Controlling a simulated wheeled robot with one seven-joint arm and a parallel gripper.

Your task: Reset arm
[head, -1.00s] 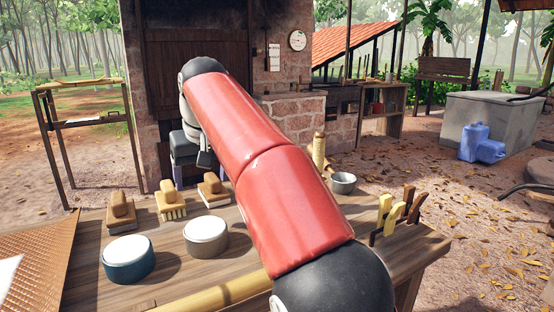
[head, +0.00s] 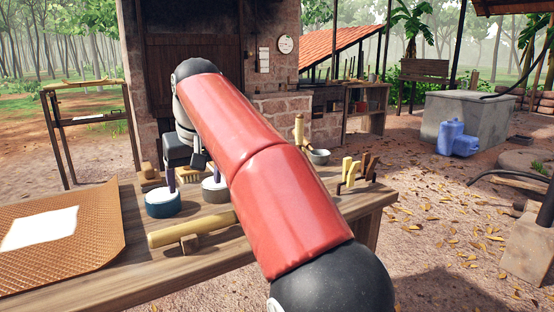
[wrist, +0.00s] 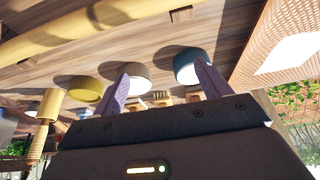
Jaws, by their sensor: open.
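My red and black arm reaches forward over the wooden table in the head view. My gripper (head: 188,178) is at its far end, beyond the bowls' side of the table, partly hidden by the arm's wrist. In the wrist view my gripper (wrist: 163,78) shows two purple fingers spread apart with nothing between them. A blue bowl with white contents (head: 164,204) and a grey bowl (head: 214,190) stand on the table near the fingers in the picture. The wrist view also shows the blue bowl (wrist: 190,66), the grey bowl (wrist: 134,76) and a yellow bowl (wrist: 86,90).
A bamboo roller (head: 190,229) lies on the table (head: 150,272). A woven mat (head: 105,240) bearing a white sheet (head: 40,228) is at left. Brushes (head: 188,174), a small bowl (head: 319,156) and a tool rack (head: 355,179) stand farther back.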

